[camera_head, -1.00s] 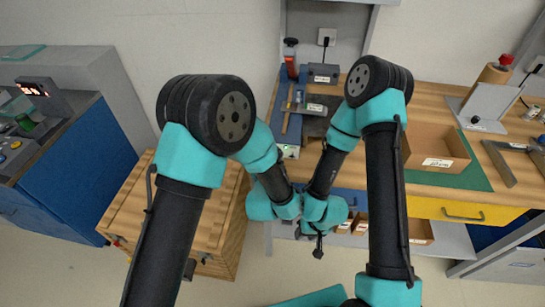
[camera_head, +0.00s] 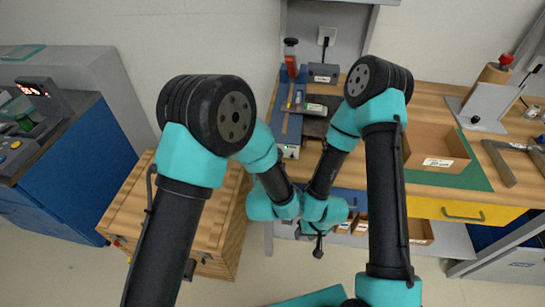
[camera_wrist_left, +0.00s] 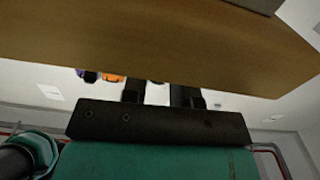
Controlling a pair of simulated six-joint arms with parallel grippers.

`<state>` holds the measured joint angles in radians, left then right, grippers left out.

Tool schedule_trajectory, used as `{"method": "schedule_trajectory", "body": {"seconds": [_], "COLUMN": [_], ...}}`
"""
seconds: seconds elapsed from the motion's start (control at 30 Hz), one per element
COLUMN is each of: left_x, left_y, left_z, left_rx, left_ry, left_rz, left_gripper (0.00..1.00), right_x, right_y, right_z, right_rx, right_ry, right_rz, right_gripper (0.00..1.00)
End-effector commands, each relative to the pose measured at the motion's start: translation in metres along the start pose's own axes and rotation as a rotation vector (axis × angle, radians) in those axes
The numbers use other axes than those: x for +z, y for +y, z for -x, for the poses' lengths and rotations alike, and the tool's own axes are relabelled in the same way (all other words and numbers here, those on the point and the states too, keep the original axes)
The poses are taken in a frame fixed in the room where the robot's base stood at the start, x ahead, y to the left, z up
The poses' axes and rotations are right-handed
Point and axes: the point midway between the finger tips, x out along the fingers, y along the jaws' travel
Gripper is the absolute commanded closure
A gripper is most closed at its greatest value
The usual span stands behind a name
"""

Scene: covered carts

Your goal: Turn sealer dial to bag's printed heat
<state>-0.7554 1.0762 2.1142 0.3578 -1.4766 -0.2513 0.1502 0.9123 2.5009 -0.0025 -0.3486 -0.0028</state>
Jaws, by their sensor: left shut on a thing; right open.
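No bag with readable print shows. My right gripper (camera_head: 318,248) is open, low in front of the bench edge. My left gripper is mostly hidden by the arms in the head view. In the left wrist view the left gripper (camera_wrist_left: 160,95) points its two dark fingers at a broad brown surface (camera_wrist_left: 150,40). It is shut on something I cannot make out.
A cardboard box (camera_head: 436,147) stands on a green mat (camera_head: 465,178) to the right. A wooden crate (camera_head: 205,215) and a blue cabinet (camera_head: 75,165) stand at left. A yellow drawer (camera_head: 460,211) is under the bench.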

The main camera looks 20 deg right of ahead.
Motion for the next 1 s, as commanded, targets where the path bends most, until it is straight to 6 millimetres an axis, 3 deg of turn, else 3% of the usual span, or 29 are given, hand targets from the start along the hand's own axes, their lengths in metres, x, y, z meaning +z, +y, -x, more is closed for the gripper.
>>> {"method": "schedule_trajectory", "body": {"seconds": [0.43, 0.97, 1.0], "left_x": [0.0000, 0.0000, 0.0000], "left_y": [0.0006, 0.0007, 0.0007], "left_z": [-0.0003, -0.0004, -0.0004], "left_rx": [0.000, 0.000, 0.000], "left_ry": [0.001, 0.001, 0.001], "left_rz": [-0.270, -0.316, -0.316], "left_gripper": [0.97, 0.97, 0.71], "right_x": [0.0000, 0.0000, 0.0000], "right_y": [0.0000, 0.0000, 0.0000], "right_z": [0.0000, 0.0000, 0.0000], "right_rx": [0.000, 0.000, 0.000], "right_ry": [0.000, 0.000, 0.000], "right_rz": [0.000, 0.000, 0.000], "right_gripper": [0.57, 0.57, 0.57]}}
